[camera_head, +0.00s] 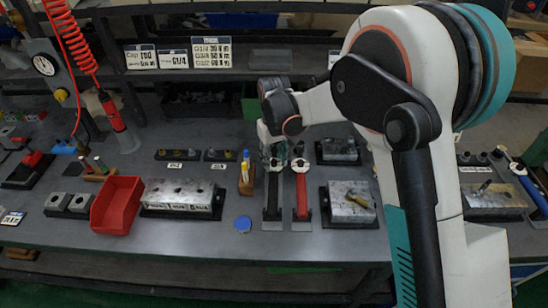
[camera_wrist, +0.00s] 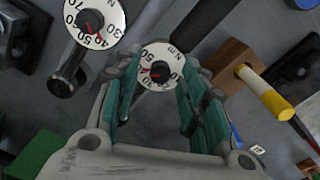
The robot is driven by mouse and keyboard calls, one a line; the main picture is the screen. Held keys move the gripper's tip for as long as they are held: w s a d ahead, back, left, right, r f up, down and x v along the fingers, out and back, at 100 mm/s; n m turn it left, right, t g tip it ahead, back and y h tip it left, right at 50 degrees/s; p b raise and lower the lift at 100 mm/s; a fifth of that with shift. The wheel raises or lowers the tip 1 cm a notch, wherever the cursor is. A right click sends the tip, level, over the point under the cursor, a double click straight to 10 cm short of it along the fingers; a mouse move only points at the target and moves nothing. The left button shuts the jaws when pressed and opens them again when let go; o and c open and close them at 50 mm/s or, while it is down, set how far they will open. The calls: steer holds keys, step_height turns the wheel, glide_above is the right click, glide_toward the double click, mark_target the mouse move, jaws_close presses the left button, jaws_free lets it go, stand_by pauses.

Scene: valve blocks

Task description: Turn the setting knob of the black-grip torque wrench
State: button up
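The black-grip torque wrench (camera_head: 272,196) stands on a grey plate on the bench, left of the red-grip torque wrench (camera_head: 302,196). My gripper (camera_head: 272,152) is over the far end of the black-grip wrench, and my wrist partly hides that end. In the wrist view, the setting knob (camera_wrist: 159,70), with a white numbered dial and a red pointer, shows between the two teal fingers of my gripper (camera_wrist: 160,82). The fingers are apart with a gap around it. Contact cannot be told. A second dial (camera_wrist: 95,20) is at the upper left, outside the fingers.
A wooden block with pens (camera_head: 246,180) stands close left of the black-grip wrench; it is at the right in the wrist view (camera_wrist: 235,66). A metal valve block (camera_head: 350,200) is right of the wrenches. A red bin (camera_head: 117,204) and another valve block (camera_head: 183,197) are left.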

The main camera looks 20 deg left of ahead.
mark_target(274, 162)
step_height(274, 162, up, 12)
stand_by(0.6)
